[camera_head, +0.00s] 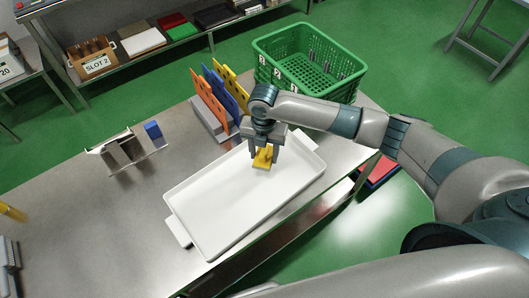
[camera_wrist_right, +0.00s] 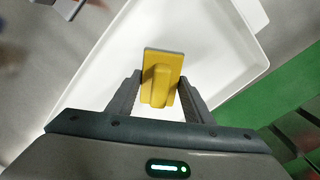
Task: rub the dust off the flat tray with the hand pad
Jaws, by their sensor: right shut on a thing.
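The flat tray (camera_head: 231,208) is white and shallow, with a raised rim and end handles. It lies slantwise on the steel table, and its white floor also fills much of the right wrist view (camera_wrist_right: 205,55). My right gripper (camera_head: 265,157) is over the tray's far right part, shut on the yellow hand pad (camera_head: 262,161). In the right wrist view the pad (camera_wrist_right: 161,75) sits between the two fingers, with a grey edge at its far end. I cannot tell whether the pad touches the tray. No dust is clearly visible. My left gripper is not in view.
A rack with orange, blue and yellow boards (camera_head: 221,91) stands just behind the tray. A green basket (camera_head: 309,60) is at the back right. A metal holder (camera_head: 122,150) and blue block (camera_head: 153,130) stand at left. The table (camera_head: 110,215) is bare left of the tray.

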